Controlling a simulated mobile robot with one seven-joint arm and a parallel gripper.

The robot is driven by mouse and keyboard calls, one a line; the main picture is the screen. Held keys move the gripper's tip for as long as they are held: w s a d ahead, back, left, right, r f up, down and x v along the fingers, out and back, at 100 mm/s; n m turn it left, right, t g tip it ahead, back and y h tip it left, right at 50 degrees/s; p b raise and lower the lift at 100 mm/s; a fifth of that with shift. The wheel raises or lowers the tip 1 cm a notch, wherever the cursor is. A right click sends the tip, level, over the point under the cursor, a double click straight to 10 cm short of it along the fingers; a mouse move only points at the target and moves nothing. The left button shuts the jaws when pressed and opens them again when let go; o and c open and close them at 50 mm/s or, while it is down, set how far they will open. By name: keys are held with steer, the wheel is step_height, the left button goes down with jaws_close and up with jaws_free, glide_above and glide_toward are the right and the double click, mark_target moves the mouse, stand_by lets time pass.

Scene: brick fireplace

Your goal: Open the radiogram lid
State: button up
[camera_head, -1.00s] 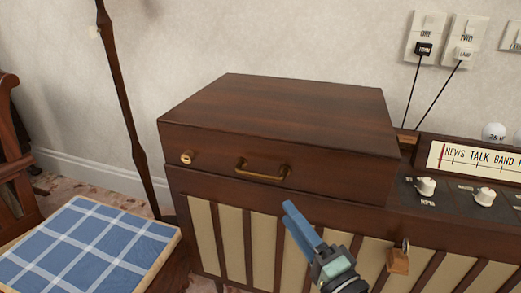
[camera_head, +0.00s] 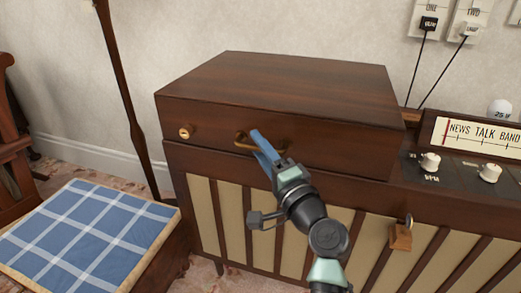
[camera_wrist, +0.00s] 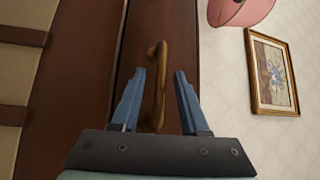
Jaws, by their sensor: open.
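The radiogram lid (camera_head: 285,88) is dark brown wood and lies shut on the cabinet. Its brass handle (camera_head: 243,145) is on the lid's front face, with a round brass lock (camera_head: 186,132) to its left. My gripper (camera_head: 258,142) is at the handle and partly hides it in the head view. In the wrist view my open gripper (camera_wrist: 158,82) has one blue finger on each side of the handle (camera_wrist: 155,88). The fingers are apart, and I cannot tell whether either touches the handle.
A padlock (camera_head: 401,236) hangs on the cabinet front at right. Control knobs (camera_head: 430,161) and a lit dial (camera_head: 485,137) lie right of the lid. A blue checked seat (camera_head: 85,232) stands at left. A dark pole (camera_head: 125,90) rises behind it.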

jaws_close()
stand_by(1.4)
